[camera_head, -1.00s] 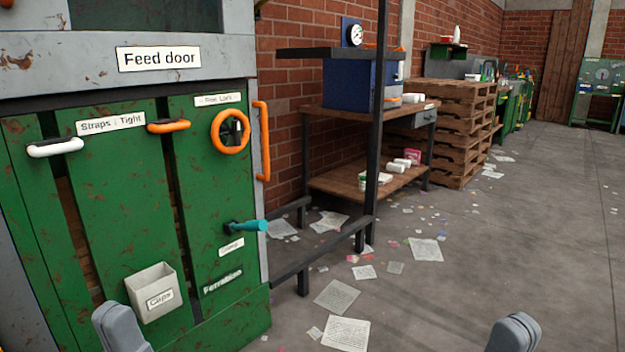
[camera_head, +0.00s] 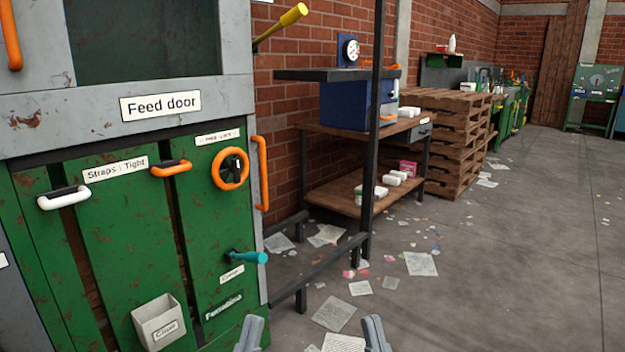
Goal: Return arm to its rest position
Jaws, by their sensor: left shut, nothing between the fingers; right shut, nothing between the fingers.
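My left gripper (camera_head: 250,334) shows at the bottom edge of the head view, left of centre. Its grey fingers are shut with nothing between them. My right gripper (camera_head: 376,334) is at the bottom edge to the right of it, also shut and empty. The two grippers are apart, with floor visible between them. Neither appears to touch anything. The rest of both arms is outside the picture.
A green machine with a "Feed door" sign (camera_head: 160,105) fills the left side. An orange wheel (camera_head: 231,168), a teal handle (camera_head: 248,257) and a white cup (camera_head: 161,321) stick out from it. A workbench (camera_head: 350,190) stands beyond. Open floor (camera_head: 510,270) lies right.

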